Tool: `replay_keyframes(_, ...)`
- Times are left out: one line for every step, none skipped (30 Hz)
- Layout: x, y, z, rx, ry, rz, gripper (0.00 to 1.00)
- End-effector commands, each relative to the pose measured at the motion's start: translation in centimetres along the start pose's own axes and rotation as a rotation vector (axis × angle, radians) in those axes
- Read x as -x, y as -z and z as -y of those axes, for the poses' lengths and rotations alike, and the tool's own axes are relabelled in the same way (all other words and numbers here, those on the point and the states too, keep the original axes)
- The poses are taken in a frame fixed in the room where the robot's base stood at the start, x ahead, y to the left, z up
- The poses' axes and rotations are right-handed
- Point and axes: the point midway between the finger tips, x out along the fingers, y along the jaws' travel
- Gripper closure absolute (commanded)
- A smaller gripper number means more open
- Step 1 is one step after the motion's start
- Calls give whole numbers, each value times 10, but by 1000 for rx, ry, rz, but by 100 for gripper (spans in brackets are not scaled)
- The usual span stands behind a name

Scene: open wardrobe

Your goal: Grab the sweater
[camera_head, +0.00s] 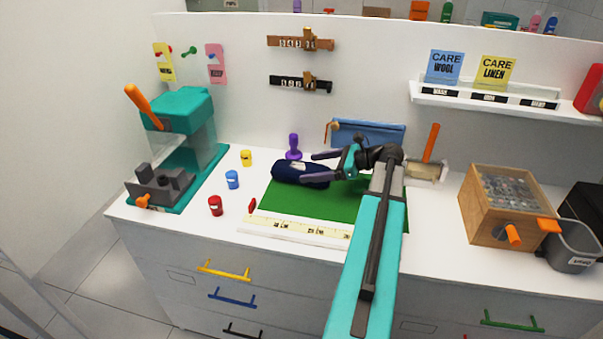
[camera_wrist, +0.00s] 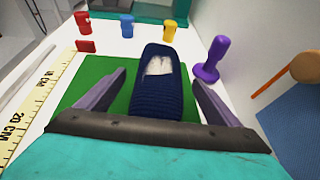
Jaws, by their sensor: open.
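A dark navy rolled sweater (camera_head: 300,175) with a pale patch lies on the green mat (camera_head: 283,208) on the white counter. In the wrist view the sweater (camera_wrist: 156,90) lies lengthwise between the two purple fingers of my gripper (camera_wrist: 158,92). My gripper (camera_head: 313,167) is open, with one finger on each side of the sweater and a gap visible on both sides in the wrist view. The near end of the sweater is partly hidden by my gripper's body. I cannot tell how far the fingers are above the mat.
A purple stamp-like object (camera_head: 294,150) stands close behind the sweater. Red (camera_head: 215,205), blue (camera_head: 232,179) and yellow (camera_head: 246,158) small pots stand to the left. A ruler (camera_head: 300,228) lies along the front. A teal machine (camera_head: 182,125) is at far left, a wooden box (camera_head: 482,222) at right.

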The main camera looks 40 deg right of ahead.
Motion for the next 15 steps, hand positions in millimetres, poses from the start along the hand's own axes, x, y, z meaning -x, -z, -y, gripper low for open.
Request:
replay_keyframes(-2, 0, 0, 0, -1, 0, 14)
replay_keyframes(-3, 0, 0, 0, -1, 0, 14)
replay_keyframes(-6, -1, -1, 0, -2, 0, 14)
replay_keyframes(-8, -1, -1, 0, -2, 0, 14)
replay_keyframes(-10, -1, -1, 0, -2, 0, 14)
replay_keyframes(-14, -1, -1, 0, -1, 0, 14)
replay_keyframes(-18, -1, -1, 0, -2, 0, 14)
replay_keyframes(-22, -1, -1, 0, -3, 0, 14)
replay_keyframes(-27, -1, -2, 0, -3, 0, 14)
replay_keyframes(-31, -1, -2, 0, -3, 0, 14)
replay_keyframes(-34, -1, -2, 0, -2, 0, 14)
replay_keyframes(-39, 0, -1, 0, -2, 0, 14)
replay_keyframes(-42, 0, -1, 1, -3, 0, 14)
replay_keyframes(-44, 0, -1, 1, -3, 0, 14)
replay_keyframes(-48, 0, -1, 1, -2, 0, 14)
